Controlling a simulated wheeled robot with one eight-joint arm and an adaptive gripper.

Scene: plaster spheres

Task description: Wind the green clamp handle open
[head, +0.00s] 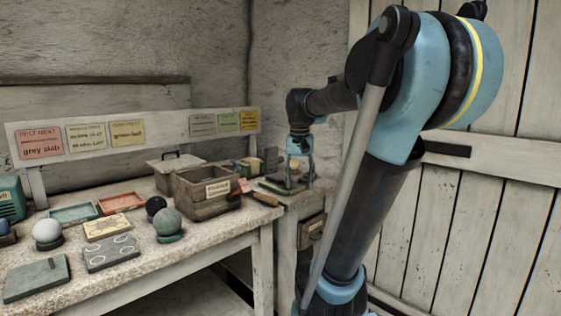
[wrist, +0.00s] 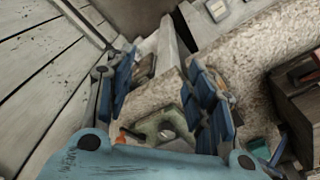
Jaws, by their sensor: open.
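My gripper (head: 299,172) points down over the small side bench at the right end of the long table. Its two blue fingers stand wide apart in the wrist view (wrist: 163,98), with nothing held between them. A grey-green clamp-like piece (wrist: 168,122) with a dark opening lies beyond and between the fingers. In the head view a dark green flat piece (head: 280,187) lies under my gripper. A small orange part (wrist: 127,136) shows beside the grey-green piece. I cannot make out the handle clearly, as my fingers and palm hide part of this area.
A wooden crate (head: 205,206) stands left of the side bench. A tool with a wooden handle (head: 265,198) lies at the bench edge. Plaster spheres, trays and slabs cover the long table. A plank wall (head: 480,220) stands close on the right.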

